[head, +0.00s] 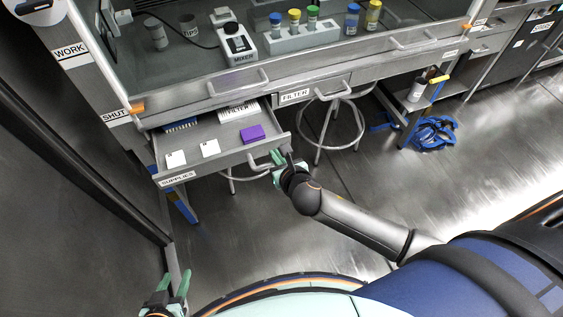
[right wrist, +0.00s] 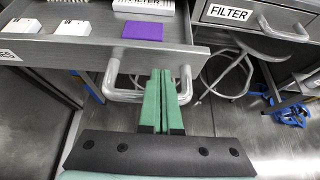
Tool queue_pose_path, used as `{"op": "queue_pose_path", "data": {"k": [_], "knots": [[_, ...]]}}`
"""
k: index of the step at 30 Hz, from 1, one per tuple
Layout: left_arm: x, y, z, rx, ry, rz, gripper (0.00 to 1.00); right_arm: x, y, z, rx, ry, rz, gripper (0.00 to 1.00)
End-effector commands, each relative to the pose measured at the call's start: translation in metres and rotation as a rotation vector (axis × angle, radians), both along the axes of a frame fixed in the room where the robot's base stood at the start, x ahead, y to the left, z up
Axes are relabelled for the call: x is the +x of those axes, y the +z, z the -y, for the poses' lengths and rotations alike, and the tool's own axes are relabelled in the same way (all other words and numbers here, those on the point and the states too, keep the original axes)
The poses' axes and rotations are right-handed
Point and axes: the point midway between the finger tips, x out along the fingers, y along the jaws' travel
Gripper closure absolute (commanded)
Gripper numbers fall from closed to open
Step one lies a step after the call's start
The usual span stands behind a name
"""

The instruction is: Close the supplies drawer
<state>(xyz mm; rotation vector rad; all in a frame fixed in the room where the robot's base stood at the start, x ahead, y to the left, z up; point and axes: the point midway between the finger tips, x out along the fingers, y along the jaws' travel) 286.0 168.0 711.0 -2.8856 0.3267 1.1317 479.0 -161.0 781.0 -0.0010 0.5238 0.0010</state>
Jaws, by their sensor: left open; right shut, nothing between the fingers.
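The supplies drawer (head: 222,159) is pulled out below the left part of the bench, with its SUPPLIES label at the left of its front. It holds white boxes, a purple block and other packs. In the right wrist view the drawer front (right wrist: 60,50) fills the upper left, and its bar handle (right wrist: 112,80) passes by my fingers. My right gripper (head: 279,158) is shut and empty at the right end of the drawer front; its green fingertips (right wrist: 165,75) overlap the handle in view, and I cannot tell if they touch. My left gripper (head: 176,276) is open at the lower left, away from the drawer.
The closed filter drawer (head: 315,90) is right of the supplies drawer. A stool (head: 332,130) stands beneath it. A mixer (head: 238,42) and capped bottles stand in the hood above. A blue cable bundle (head: 434,133) lies on the floor. Floor in front is clear.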

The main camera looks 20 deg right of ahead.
Motion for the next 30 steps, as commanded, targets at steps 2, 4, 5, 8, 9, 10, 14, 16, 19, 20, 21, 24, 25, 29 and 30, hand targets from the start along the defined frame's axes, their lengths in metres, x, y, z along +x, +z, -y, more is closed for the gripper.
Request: {"op": "queue_pose_path", "data": {"k": [2,4,5,8,9,10,14,16,19,20,21,24,25,29,30], "knots": [[0.000,-0.002,0.000,0.000,0.000,0.000,0.53,0.006,-0.004,0.000,0.000,-0.001,0.001,1.00],[0.000,-0.003,0.000,0.000,0.000,-0.001,0.53,0.009,-0.006,0.000,0.000,-0.001,0.000,1.00],[0.000,-0.003,0.000,0.000,0.000,-0.001,0.53,0.010,-0.006,0.000,0.001,-0.001,0.000,1.00],[0.000,-0.003,0.000,0.000,0.000,-0.001,0.53,0.011,-0.006,0.000,0.001,-0.001,0.000,1.00],[0.000,-0.003,0.000,0.000,0.000,-0.001,0.53,0.011,-0.006,0.000,0.001,-0.001,0.000,1.00],[0.000,-0.003,0.000,0.000,0.000,-0.001,0.53,0.011,-0.006,0.000,0.001,-0.001,0.000,1.00],[0.000,-0.003,0.000,0.000,0.000,-0.001,0.53,0.011,-0.006,0.000,0.001,-0.001,0.000,1.00],[0.000,-0.003,0.000,0.000,0.000,-0.001,0.53,0.011,-0.006,0.000,0.001,-0.001,0.000,1.00],[0.000,-0.002,0.000,0.000,0.000,0.000,0.53,0.015,-0.005,0.000,0.000,-0.001,0.001,1.00],[0.000,-0.002,0.000,0.000,0.000,0.000,0.53,0.017,-0.005,0.000,0.000,-0.001,0.001,1.00],[0.000,-0.001,0.000,0.000,0.000,0.000,0.53,0.020,-0.005,0.000,0.000,-0.001,0.001,1.00],[0.000,0.001,0.000,0.000,0.000,0.000,0.53,0.034,-0.003,0.001,0.000,-0.001,0.003,1.00],[0.000,0.002,0.000,0.000,0.000,0.000,0.53,0.039,-0.003,0.001,-0.002,-0.001,0.003,1.00],[0.000,0.003,0.000,-0.001,0.001,0.000,0.53,0.067,-0.003,0.001,-0.003,-0.002,0.005,1.00],[0.000,0.003,0.000,0.001,0.001,0.000,0.53,0.076,-0.003,0.001,-0.003,-0.002,0.005,1.00]]}}
